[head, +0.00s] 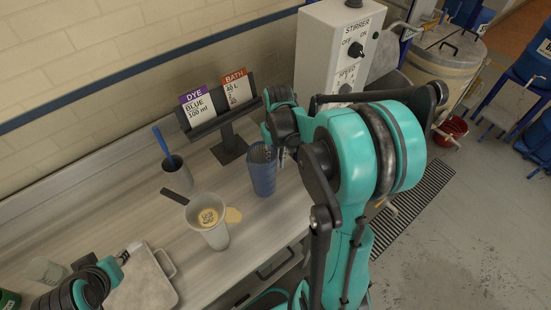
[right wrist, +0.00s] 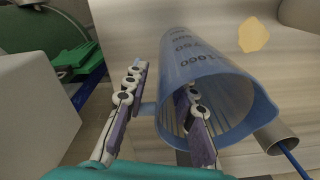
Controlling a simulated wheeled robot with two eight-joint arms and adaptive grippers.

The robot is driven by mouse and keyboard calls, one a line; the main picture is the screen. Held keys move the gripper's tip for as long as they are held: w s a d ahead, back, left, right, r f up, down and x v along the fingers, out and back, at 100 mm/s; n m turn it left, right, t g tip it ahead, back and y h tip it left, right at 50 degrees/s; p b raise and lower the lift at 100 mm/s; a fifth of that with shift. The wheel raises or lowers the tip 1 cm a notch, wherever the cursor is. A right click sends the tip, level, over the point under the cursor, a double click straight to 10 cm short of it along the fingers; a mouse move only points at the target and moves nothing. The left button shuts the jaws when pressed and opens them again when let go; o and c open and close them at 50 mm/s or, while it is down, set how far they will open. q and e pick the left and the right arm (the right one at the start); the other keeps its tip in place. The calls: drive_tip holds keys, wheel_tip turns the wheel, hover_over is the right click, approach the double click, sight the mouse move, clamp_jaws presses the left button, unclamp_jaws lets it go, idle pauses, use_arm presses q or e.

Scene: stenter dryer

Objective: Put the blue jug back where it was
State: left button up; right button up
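The blue jug (head: 262,172) stands upright on the counter in front of the sign stand. In the right wrist view the jug (right wrist: 205,85) shows its open rim and dark volume marks. My right gripper (head: 278,152) is at the jug's top, partly hidden by my arm in the head view. In the right wrist view its fingers (right wrist: 163,90) are apart, one outside the jug's wall and one in front of or inside its mouth. A blue bar, perhaps the handle, shows between them. My left gripper (head: 108,268) is at the lower left; its opening is unclear.
A pale cup with tan contents (head: 208,222) stands left of the jug, by a tan patch (head: 233,215). A grey cup (head: 177,174) holds a blue-handled tool. The DYE and BATH cards' stand (head: 232,148) and the stirrer box (head: 325,50) are behind.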

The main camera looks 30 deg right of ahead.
drive_tip(key=r, duration=0.3)
drive_tip(key=r+p, duration=0.1)
drive_tip(key=r, duration=0.6)
drive_tip(key=shift+s+r+p, duration=0.25)
drive_tip(key=shift+r+p, duration=0.05)
drive_tip(key=shift+p, duration=0.1)
drive_tip(key=s+a+n+t, duration=0.1)
drive_tip(key=s+a+t, duration=0.2)
drive_tip(key=a, duration=0.4)
drive_tip(key=s+a+r+n+t, duration=0.1)
drive_tip(key=s+a+t, duration=0.2)
drive_tip(key=s+a, duration=0.3)
drive_tip(key=shift+s+a+t, duration=0.3)
drive_tip(key=shift+a+t, duration=0.1)
drive_tip(key=shift+a, duration=0.5)
drive_tip(key=shift+f, duration=0.1)
